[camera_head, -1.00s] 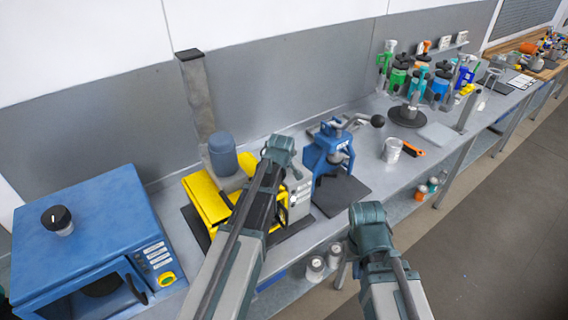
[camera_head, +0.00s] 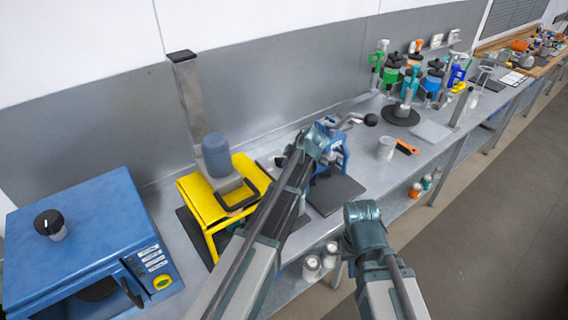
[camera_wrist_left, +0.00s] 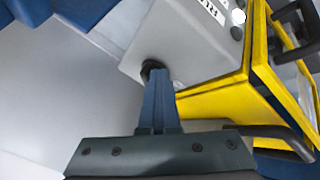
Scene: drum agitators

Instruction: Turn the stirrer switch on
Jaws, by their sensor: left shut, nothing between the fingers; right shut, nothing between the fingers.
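The stirrer stands as a yellow frame (camera_head: 208,203) with a blue motor cylinder (camera_head: 217,154) above it. Its grey control box (camera_wrist_left: 195,45) fills the upper middle of the left wrist view, with a label, a white round spot and a dark button along one side. A black round switch (camera_wrist_left: 149,66) sits low on the box. My left gripper (camera_wrist_left: 156,74) is shut and empty, its tip at the switch and partly covering it; contact is unclear. In the head view my left arm hides the box. My right arm's wrist shows over the floor, but its fingers are hidden.
A blue oven-like box (camera_head: 85,235) stands at the left. A blue press with a lever ending in a black ball (camera_head: 371,119) stands behind my left wrist. A pale cup (camera_head: 387,149) and several bottles are further right. The floor aisle (camera_head: 480,235) is clear.

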